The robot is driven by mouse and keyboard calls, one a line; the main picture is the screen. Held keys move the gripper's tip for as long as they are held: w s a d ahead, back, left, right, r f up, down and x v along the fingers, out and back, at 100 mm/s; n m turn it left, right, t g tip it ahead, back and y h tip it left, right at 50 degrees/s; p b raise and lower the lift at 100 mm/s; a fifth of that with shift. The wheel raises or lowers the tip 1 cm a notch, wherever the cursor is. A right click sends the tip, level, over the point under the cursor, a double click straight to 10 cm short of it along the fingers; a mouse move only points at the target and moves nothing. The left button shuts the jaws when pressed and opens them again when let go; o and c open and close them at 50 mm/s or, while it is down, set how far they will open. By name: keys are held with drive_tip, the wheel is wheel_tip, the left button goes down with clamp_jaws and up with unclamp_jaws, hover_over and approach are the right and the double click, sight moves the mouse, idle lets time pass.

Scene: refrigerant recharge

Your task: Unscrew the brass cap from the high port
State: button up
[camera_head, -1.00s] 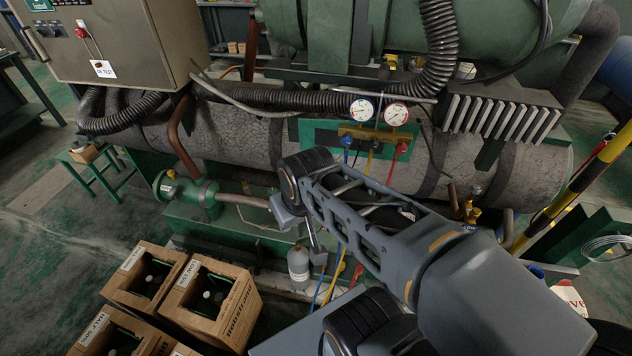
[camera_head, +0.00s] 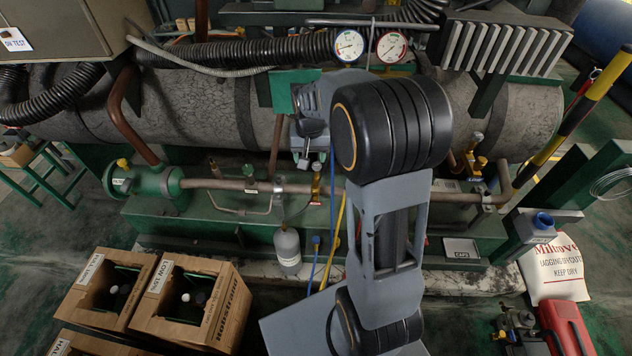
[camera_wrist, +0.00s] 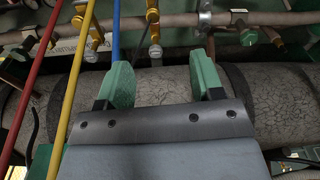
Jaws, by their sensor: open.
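My gripper (camera_wrist: 163,70) is open and empty in the wrist view, its two green fingers apart. More brass fittings (camera_head: 479,150) stand farther right and show left in the wrist view (camera_wrist: 94,42). No readable label shows which is the high port.
Red (camera_wrist: 38,75), yellow (camera_wrist: 75,90) and blue (camera_wrist: 116,30) hoses run beside the gripper. The large grey cylinder (camera_head: 210,105) lies behind the pipe (camera_head: 235,185). Two gauges (camera_head: 391,46) hang above. A tray labelled CAPS (camera_head: 461,249) sits lower right. A grey bottle (camera_head: 287,250) hangs below the pipe.

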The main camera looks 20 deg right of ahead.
drive_tip(key=m+g+b, duration=0.1)
drive_tip(key=b, duration=0.3)
hover_over(315, 186)
wheel_tip(315, 186, down, 12)
drive_tip(key=shift+s+r, duration=0.15)
drive_tip(key=shift+r, duration=0.05)
wheel_tip(315, 186, down, 9)
drive_tip(key=b, duration=0.6)
drive_tip(key=shift+r, duration=0.15)
drive_tip(key=shift+c, duration=0.4)
drive_tip(key=c, duration=0.9)
drive_tip(key=n, duration=0.3)
drive_tip(key=shift+p, duration=0.4)
